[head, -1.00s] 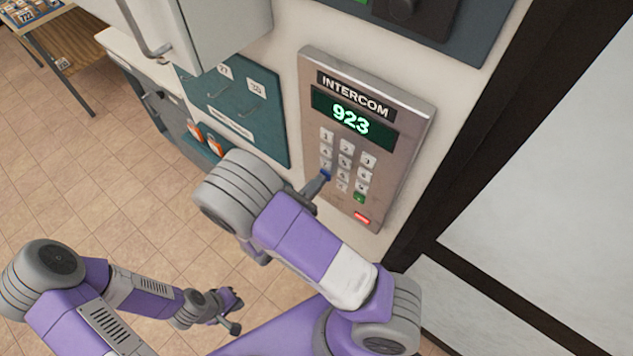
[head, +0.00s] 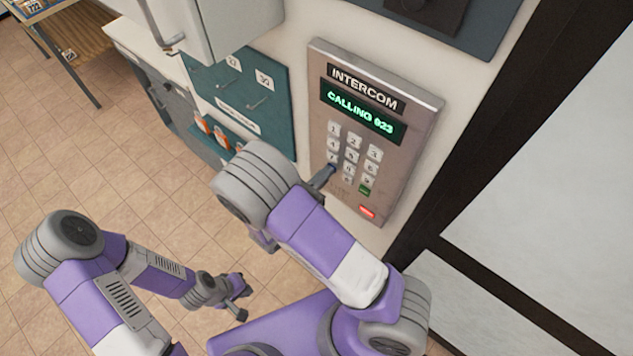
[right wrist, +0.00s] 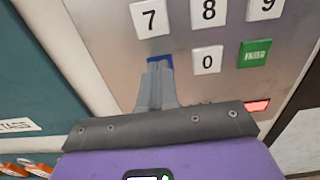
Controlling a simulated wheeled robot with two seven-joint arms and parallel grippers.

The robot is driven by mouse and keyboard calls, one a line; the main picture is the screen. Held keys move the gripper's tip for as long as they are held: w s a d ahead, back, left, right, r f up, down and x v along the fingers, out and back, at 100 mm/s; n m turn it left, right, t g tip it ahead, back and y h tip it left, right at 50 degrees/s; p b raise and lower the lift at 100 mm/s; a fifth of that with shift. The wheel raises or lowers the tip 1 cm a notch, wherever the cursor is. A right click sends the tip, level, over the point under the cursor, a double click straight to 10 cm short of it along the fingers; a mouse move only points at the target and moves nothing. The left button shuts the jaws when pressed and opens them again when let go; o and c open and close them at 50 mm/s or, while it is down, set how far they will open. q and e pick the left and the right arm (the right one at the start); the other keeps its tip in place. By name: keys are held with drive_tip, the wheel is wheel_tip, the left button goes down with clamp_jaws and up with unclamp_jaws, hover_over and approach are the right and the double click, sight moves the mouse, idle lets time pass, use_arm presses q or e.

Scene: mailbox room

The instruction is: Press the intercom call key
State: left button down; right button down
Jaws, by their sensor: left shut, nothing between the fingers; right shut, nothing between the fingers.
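My left gripper (head: 242,298) is shut and empty, low over the floor.
A red light (head: 367,212) glows below the keypad. A teal board with hooks (head: 240,95) hangs left of the panel, under a grey cabinet (head: 215,30). A dark door frame (head: 490,120) stands to the right. Tiled floor (head: 120,160) is open at the left.

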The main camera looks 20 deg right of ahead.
drive_tip(key=b+v, duration=0.1)
drive_tip(key=v, duration=1.3)
idle(0.3)
